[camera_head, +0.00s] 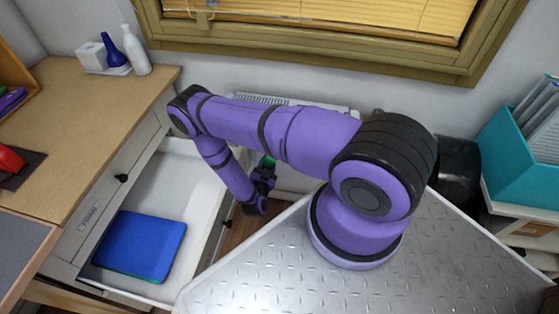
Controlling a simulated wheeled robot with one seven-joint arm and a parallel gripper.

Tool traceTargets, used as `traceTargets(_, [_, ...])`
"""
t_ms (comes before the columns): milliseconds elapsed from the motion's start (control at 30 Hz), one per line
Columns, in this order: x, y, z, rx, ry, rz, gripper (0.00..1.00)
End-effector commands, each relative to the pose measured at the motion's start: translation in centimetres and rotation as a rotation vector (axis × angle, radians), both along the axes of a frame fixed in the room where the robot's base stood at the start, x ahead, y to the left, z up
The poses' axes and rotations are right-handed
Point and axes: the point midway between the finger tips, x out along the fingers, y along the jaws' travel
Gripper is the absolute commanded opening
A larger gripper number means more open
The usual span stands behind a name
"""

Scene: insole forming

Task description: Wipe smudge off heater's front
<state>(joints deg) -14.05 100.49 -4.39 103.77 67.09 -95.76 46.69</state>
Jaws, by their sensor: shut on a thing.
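The heater (340,108) is a white radiator on the wall under the window, with its slotted top showing behind my arm. Much of its front is hidden by my arm, and I can see no smudge. My gripper (266,171) is low in front of the heater, in the gap between the open drawer and the metal plate. It is shut on a small green thing (268,161), perhaps a cloth or sponge, that is mostly hidden. I cannot tell if the green thing touches the heater.
An open white drawer (205,170) with a blue folder (140,246) juts out on the left, close to my arm. A wooden desk (90,90) holds bottles (136,50). A teal file box (510,160) stands at the right.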

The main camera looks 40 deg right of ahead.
Motion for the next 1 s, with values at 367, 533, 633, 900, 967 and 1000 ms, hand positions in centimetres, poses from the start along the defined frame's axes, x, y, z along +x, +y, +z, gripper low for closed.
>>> traceTargets(367, [0.9,1.0,-0.3,0.003,0.001,-0.003,0.22])
traceTargets(533, [1.7,-0.1,-0.2,0.002,0.0,-0.004,0.22])
traceTargets(633, [2.3,-0.8,-0.2,0.002,0.0,-0.002,0.22])
traceTargets(900, [3.7,-2.7,-0.2,0.003,0.0,-0.002,0.22])
traceTargets(967, [3.9,-2.9,-0.2,0.003,0.0,-0.002,0.22])
traceTargets(1000, [4.0,-3.0,-0.2,0.003,0.0,-0.002,0.22])
